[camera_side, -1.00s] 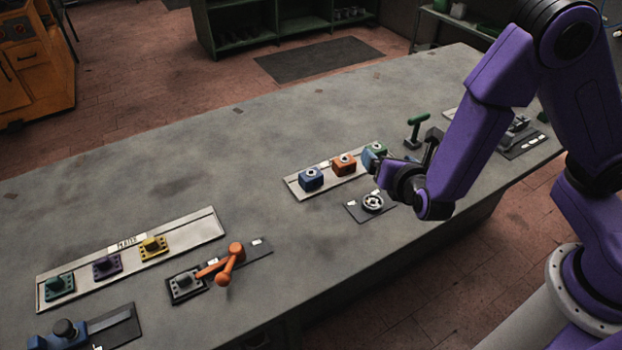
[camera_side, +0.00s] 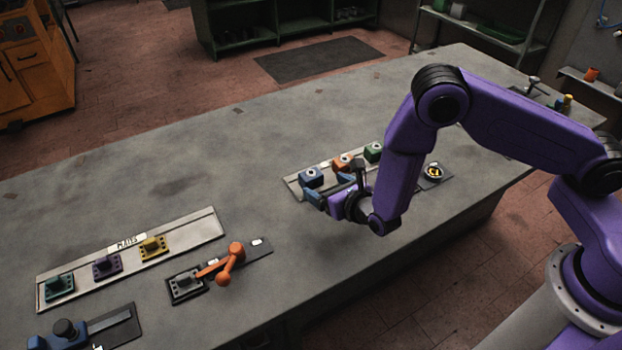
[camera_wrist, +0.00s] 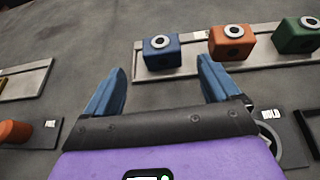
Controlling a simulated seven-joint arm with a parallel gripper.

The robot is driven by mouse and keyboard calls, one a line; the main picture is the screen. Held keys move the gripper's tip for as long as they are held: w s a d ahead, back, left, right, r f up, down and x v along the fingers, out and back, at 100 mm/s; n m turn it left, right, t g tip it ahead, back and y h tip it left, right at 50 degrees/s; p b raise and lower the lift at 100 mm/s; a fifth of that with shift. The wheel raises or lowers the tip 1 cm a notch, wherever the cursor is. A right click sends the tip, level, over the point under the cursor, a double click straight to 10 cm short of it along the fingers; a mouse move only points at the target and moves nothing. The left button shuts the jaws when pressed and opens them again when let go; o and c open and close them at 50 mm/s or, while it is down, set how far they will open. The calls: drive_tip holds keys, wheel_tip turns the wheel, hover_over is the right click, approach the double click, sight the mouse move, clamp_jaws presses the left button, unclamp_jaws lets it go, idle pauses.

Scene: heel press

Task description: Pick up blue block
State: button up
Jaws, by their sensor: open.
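The blue block (camera_side: 311,177) sits at the left end of a pale tray, with a white ring on its top. In the wrist view the blue block (camera_wrist: 161,52) lies beyond the fingertips, between their lines. My gripper (camera_side: 331,190) is open and empty, close to the near side of the block in the side view. In the wrist view my gripper (camera_wrist: 165,85) shows two blue fingers spread apart, with bare table between them.
An orange block (camera_side: 342,162) and a green block (camera_side: 373,152) share the pale tray (camera_wrist: 198,68). At left, a long plate (camera_side: 208,229) holds several coloured pieces, with an orange lever (camera_side: 230,262) in front. The table between is clear.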

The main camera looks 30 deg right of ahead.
sight(315, 178)
drive_tip(key=shift+x, duration=4.3)
drive_tip(key=c, duration=1.2)
drive_tip(key=shift+r, duration=0.1)
